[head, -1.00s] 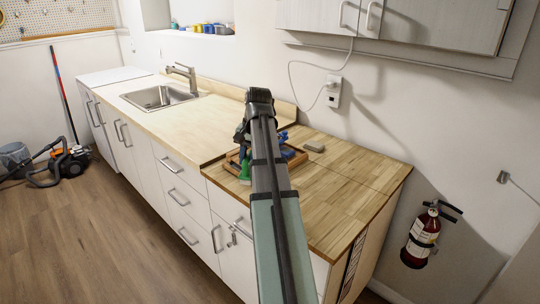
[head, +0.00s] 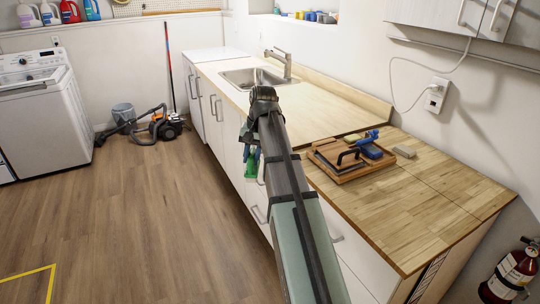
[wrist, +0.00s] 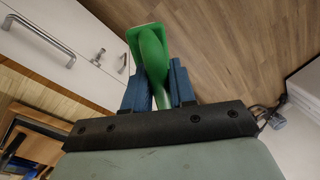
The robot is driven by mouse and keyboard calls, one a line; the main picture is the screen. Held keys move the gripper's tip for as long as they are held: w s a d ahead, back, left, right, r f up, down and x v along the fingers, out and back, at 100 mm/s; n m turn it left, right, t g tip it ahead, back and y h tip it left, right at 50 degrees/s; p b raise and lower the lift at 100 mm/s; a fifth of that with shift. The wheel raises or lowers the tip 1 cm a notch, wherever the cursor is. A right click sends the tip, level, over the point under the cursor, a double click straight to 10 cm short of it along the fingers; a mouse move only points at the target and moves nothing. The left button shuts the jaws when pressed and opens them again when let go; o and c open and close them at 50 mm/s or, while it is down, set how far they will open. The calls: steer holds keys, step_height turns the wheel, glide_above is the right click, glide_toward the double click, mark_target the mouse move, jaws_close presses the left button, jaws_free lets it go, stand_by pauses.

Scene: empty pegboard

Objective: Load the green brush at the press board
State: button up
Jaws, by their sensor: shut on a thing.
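The green brush (wrist: 149,45) is between the blue fingers of my gripper (wrist: 159,88) in the wrist view, with its wide end pointing away from the palm. My gripper is shut on it. In the head view the green brush (head: 252,162) hangs below my gripper (head: 250,150), out in front of the cabinet fronts and clear of the counter. The likely press board (head: 352,168), a wooden tray-like board with a black handle and a blue part, sits on the wooden counter to the right of my arm. Part of it shows at the lower left in the wrist view.
A small grey-tan block (head: 405,151) lies right of the board. The wooden counter (head: 440,205) is bare toward its right end. A sink (head: 255,77) with a tap is farther back. A vacuum cleaner (head: 160,126) and a bucket stand on the otherwise open floor at left.

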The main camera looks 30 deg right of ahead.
steer(key=w+m, duration=0.1)
steer(key=w, duration=0.5)
steer(key=w+d+r+m, duration=0.1)
steer(key=w+d+m, duration=0.1)
steer(key=d, duration=0.5)
steer(key=w+d+r+m, duration=0.1)
steer(key=w+d+r, duration=0.1)
steer(key=d, duration=0.5)
steer(key=s+d+r+m+h, duration=0.1)
steer(key=d+m, duration=0.2)
steer(key=d, duration=0.9)
steer(key=s+d+r+m+t, duration=0.1)
steer(key=d+m, duration=0.1)
steer(key=d, duration=1)
steer(key=s+d+r+m+h, duration=0.1)
steer(key=s+d+m, duration=0.15)
steer(key=d, duration=0.95)
steer(key=shift+m, duration=0.35)
steer(key=shift+w+a+f, duration=0.1)
steer(key=shift+w+f, duration=0.1)
steer(key=shift+f, duration=0.75)
steer(key=shift+w+d+f, duration=0.1)
steer(key=shift+w+f, duration=0.05)
steer(key=shift+f, duration=0.85)
steer(key=shift+w+a+f, duration=0.1)
steer(key=shift+w+f, duration=0.1)
steer(key=shift+f, duration=0.75)
steer(key=shift+f, duration=0.55)
steer(key=shift+r, duration=0.1)
step_height(320, 180, up, 7)
